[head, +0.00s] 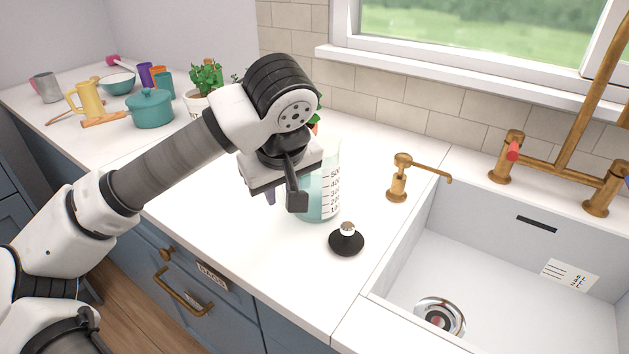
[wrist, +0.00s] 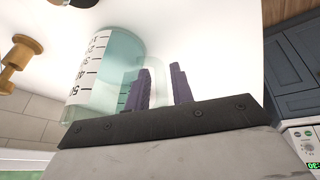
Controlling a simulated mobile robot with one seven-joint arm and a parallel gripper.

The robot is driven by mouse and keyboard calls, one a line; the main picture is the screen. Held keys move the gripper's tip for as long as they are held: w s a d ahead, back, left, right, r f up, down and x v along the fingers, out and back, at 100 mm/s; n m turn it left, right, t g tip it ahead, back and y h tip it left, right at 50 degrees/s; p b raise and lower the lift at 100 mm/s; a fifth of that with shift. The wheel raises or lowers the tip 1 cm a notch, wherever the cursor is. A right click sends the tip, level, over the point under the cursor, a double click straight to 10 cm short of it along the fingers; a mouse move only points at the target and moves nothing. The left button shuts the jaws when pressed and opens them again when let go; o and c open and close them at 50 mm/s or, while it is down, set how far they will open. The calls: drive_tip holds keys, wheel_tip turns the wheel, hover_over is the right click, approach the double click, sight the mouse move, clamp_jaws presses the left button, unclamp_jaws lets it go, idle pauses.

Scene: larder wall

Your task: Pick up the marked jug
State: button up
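The measuring jug (head: 327,190) is clear, with dark graduation marks and pale teal liquid. It stands upright on the white counter, left of the sink, partly hidden by my arm in the head view. In the wrist view the jug (wrist: 113,62) fills the upper left, and its pale clear handle (wrist: 157,72) points toward my fingers. My gripper (wrist: 160,88) is at the handle's side of the jug; its two purple fingers stand apart with the handle seemingly between them. I cannot tell whether they touch it. In the head view most of the gripper (head: 270,194) is hidden.
A black stopper with a metal knob (head: 346,240) stands close in front of the jug. A brass soap dispenser (head: 397,186) and the sink (head: 480,270) are to the right. A potted plant (head: 203,85), teal pot (head: 150,108) and yellow jug (head: 84,100) stand further back left.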

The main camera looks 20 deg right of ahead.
drive_tip(key=shift+w+f, duration=0.1)
drive_tip(key=shift+f, duration=0.05)
clamp_jaws()
idle(0.5)
